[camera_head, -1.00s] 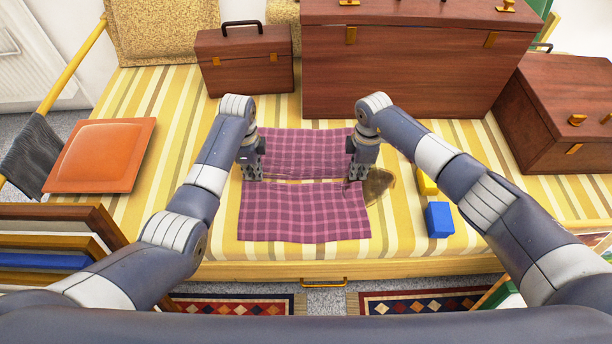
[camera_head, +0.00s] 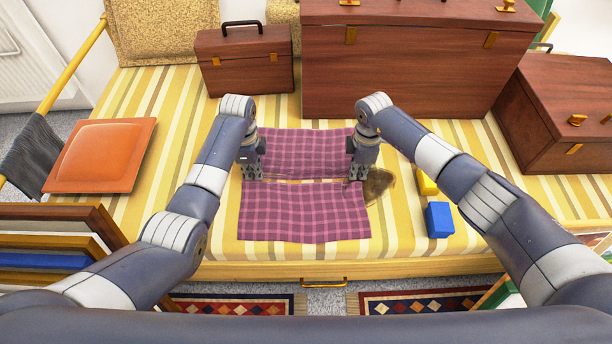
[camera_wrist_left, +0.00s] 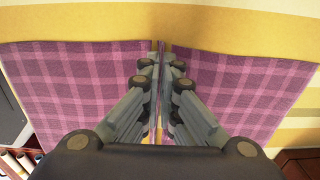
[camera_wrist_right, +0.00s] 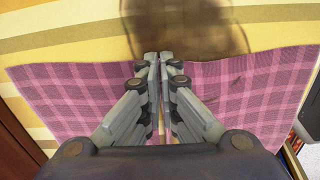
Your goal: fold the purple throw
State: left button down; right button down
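The purple plaid throw (camera_head: 303,211) lies on the yellow striped bed cover in a near and a far panel, with a narrow pale strip between them. My left gripper (camera_head: 252,173) is at the throw's left edge, on the line between the panels. My right gripper (camera_head: 358,173) is at the right edge on the same line. In the left wrist view the fingers (camera_wrist_left: 158,68) are close together on a thin ridge of cloth, with throw on both sides. In the right wrist view the fingertips (camera_wrist_right: 157,62) are likewise together at the cloth's edge. The fingers hide the pinched cloth.
A dark brown patch (camera_head: 378,187) lies beside my right gripper. A blue block (camera_head: 439,220) and a yellow block (camera_head: 427,182) are to its right. Wooden cases (camera_head: 420,70) stand behind and at right (camera_head: 565,110). An orange cushion (camera_head: 100,155) lies at left.

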dwell(0.4)
